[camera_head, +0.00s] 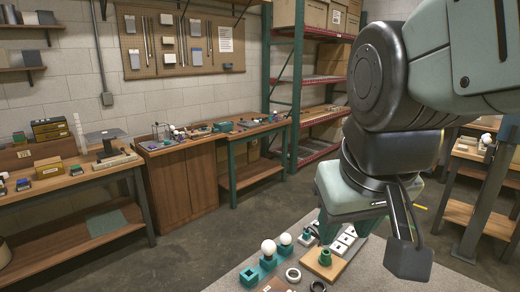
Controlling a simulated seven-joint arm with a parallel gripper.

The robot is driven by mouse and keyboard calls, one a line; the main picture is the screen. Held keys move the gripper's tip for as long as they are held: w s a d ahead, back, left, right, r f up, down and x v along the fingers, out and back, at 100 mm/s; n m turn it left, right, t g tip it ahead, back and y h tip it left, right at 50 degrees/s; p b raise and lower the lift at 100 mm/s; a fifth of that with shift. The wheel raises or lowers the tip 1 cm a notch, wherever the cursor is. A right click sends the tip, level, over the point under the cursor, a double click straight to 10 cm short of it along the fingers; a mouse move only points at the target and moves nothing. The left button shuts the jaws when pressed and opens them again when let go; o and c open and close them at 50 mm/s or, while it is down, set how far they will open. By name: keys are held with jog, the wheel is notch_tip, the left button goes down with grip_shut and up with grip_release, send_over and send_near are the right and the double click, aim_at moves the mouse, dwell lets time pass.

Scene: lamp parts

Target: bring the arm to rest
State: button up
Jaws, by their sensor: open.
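How high the fingers are above the table is hard to tell.
A teal block with a hole (249,277), a white ring (293,275) and a dark ring (318,287) lie at the table's front left. A tray with white squares (347,239) lies close below my gripper. The table's right front is bare. Benches line the wall behind.

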jog(key=shift+m+t, duration=0.4)
jog(key=shift+m, duration=0.2)
jog(key=s, duration=0.4)
jog(key=shift+s+r, duration=0.25)
jog(key=shift+s, duration=0.1)
jog(key=o, duration=0.4)
jog(key=shift+w+a+y, duration=0.15)
jog(key=shift+w+y, duration=0.1)
jog(key=shift+y, duration=0.05)
jog(key=o, duration=0.7)
jog(key=w+a+m+g, duration=0.1)
jog(key=w+a, duration=0.1)
jog(key=w+a+f+m+g, duration=0.1)
jog(key=w+m, duration=0.1)
jog(key=w, duration=0.1)
jog(key=w+a+f+m+g, duration=0.1)
jog(key=w+a, duration=0.1)
jog(key=shift+w+a+f+m, duration=0.2)
jog(key=shift+w+a+m, duration=0.1)
jog(key=shift+w+a, duration=0.05)
jog(key=w+a+f+m+g, duration=0.3)
jog(key=w+a+f+m, duration=0.2)
jog(key=a+f, duration=0.15)
jog(key=f, duration=0.6)
jog(key=a+f, duration=0.1)
jog(key=f, duration=0.3)
jog(key=shift+w, duration=0.2)
jog(key=shift+r, duration=0.1)
